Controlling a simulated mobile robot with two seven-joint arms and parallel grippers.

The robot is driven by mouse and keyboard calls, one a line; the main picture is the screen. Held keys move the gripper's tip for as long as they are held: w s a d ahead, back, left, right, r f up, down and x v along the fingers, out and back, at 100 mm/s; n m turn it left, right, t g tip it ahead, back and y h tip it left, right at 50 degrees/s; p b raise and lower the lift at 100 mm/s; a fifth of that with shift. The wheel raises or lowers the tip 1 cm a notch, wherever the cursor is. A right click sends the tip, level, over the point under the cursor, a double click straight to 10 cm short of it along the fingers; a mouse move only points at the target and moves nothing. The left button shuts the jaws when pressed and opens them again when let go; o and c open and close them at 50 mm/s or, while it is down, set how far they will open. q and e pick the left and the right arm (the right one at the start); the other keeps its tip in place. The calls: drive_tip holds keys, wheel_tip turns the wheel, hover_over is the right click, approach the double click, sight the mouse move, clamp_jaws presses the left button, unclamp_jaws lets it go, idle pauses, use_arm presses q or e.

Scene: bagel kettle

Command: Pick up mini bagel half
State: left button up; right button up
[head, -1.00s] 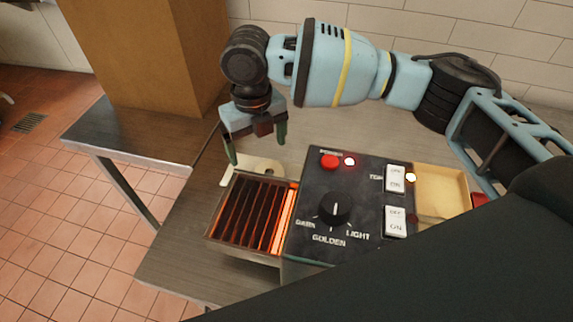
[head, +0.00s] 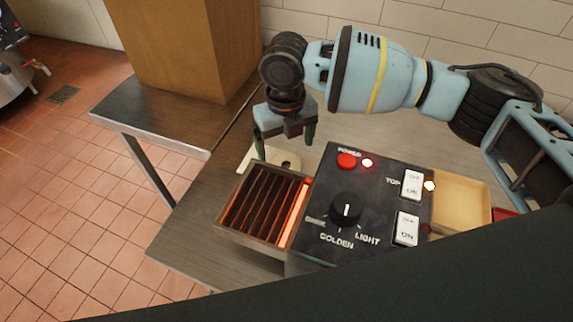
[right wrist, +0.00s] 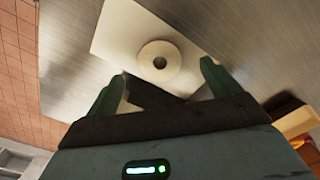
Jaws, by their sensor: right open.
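The mini bagel half (head: 289,161) is a pale round ring lying on a white board (head: 250,158) behind the toaster. In the right wrist view the bagel half (right wrist: 160,62), with its dark centre hole, lies flat on the white board (right wrist: 118,30). My right gripper (head: 285,148) points down over the board. Its green fingers are open and empty. In the right wrist view the bagel half shows between and beyond the fingertips (right wrist: 163,71); the gripper is not closed on it. My left gripper is not in view.
The toaster's black control panel (head: 365,215) and its glowing slatted grill (head: 262,208) stand just in front of the board. A tan tray (head: 460,198) lies to the right. A brown box (head: 185,50) stands at the back left on a metal counter (head: 165,122).

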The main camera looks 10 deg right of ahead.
sight(287, 160)
drive_tip(key=f, duration=0.5)
drive_tip(key=shift+s, duration=0.35)
drive_tip(key=shift+r, duration=0.1)
drive_tip(key=shift+c, duration=0.2)
drive_tip(key=c, duration=1)
